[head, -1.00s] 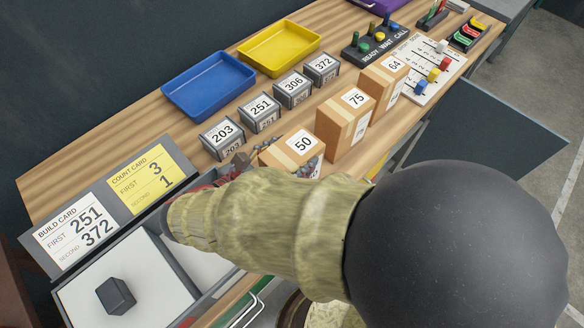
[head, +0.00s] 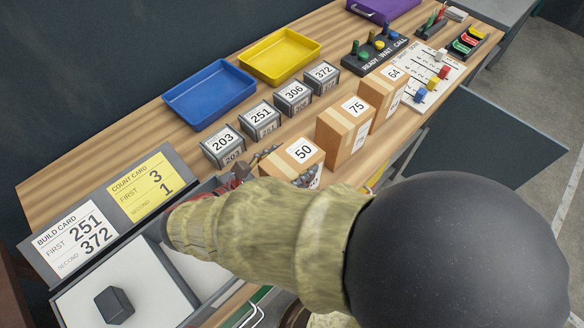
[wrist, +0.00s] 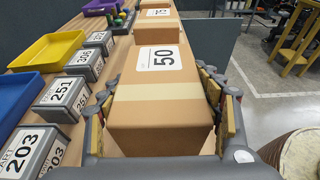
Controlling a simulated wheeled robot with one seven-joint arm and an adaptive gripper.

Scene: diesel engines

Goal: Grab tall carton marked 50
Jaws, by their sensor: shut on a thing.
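The carton marked 50 (head: 291,154) is a brown box with tan tape and a white label, on the front part of the wooden bench. In the wrist view the carton (wrist: 160,128) fills the space between the two fingers. My gripper (wrist: 158,108) is shut on it, one finger along each side. In the head view my gripper (head: 285,172) is mostly hidden behind my sleeved arm, and part of a finger shows at the carton's near side. The carton looks upright; its underside is hidden.
Cartons marked 75 (head: 345,128) and 64 (head: 384,96) stand beyond it. Grey boxes marked 203 (head: 223,147), 251 (head: 261,121), 306 (head: 292,97) and 372 (head: 322,76) line its left. Blue (head: 209,93) and yellow (head: 280,55) trays lie behind. A build card (head: 76,241) stands at lower left.

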